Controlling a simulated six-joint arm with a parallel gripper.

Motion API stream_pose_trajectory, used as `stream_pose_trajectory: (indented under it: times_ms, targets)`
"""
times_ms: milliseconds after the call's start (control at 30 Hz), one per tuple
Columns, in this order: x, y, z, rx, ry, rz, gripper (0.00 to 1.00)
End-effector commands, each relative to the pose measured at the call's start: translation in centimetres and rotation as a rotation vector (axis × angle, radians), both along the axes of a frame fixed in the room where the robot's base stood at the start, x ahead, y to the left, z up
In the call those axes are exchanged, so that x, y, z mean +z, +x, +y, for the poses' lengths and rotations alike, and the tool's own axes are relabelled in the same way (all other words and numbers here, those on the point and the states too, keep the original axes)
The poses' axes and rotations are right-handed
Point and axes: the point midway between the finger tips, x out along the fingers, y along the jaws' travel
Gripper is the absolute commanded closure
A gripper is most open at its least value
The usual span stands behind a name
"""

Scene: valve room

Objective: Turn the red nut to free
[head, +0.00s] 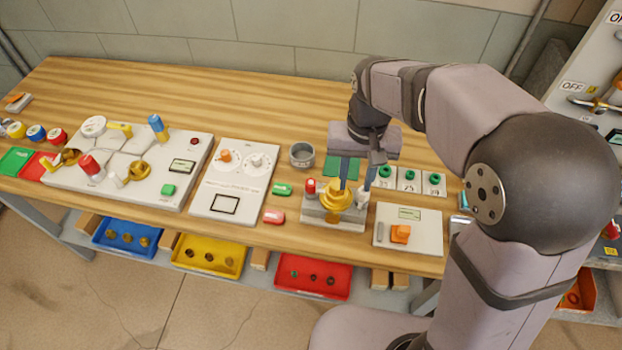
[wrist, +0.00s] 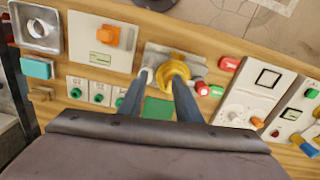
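The red nut (head: 310,187) is at the left end of a brass fitting (head: 336,195) on a grey block (head: 320,215) in the head view. A white nut (head: 362,197) is at its right end. In the wrist view the red nut (wrist: 202,88) is right of the brass fitting (wrist: 174,70), and the white nut (wrist: 148,76) is left. My gripper (head: 355,186) points down over the fitting with its fingers apart. One finger is by the brass body and the other is by the white nut. The red nut lies outside the fingers (wrist: 160,78). Contact cannot be told.
Left of the block are a green piece (head: 282,189), a red piece (head: 274,217) and a dial panel (head: 232,180). Right are a panel with an orange knob (head: 400,233) and several green-knobbed plates (head: 409,180). A grey cup (head: 302,155) and green pad (head: 340,167) are behind.

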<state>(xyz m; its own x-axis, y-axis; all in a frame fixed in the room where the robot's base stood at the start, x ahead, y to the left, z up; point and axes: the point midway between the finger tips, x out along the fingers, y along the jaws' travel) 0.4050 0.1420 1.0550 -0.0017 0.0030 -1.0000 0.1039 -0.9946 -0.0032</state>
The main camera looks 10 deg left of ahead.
Motion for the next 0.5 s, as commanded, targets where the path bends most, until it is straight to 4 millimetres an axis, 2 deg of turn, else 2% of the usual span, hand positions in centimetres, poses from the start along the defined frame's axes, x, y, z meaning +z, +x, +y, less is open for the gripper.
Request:
stream_pose_trajectory:
  times_ms: [33, 200, 333, 500]
  targets:
    - [0.2, 0.7, 2.2, 0.019, 0.001, 0.0, 0.69]
    - [1.2, 1.7, 7.2, 0.043, 0.002, 0.0, 0.69]
    - [1.7, 1.9, 9.3, 0.05, 0.003, 0.0, 0.69]
    - [1.8, 1.9, 10.0, 0.053, 0.003, 0.001, 0.69]
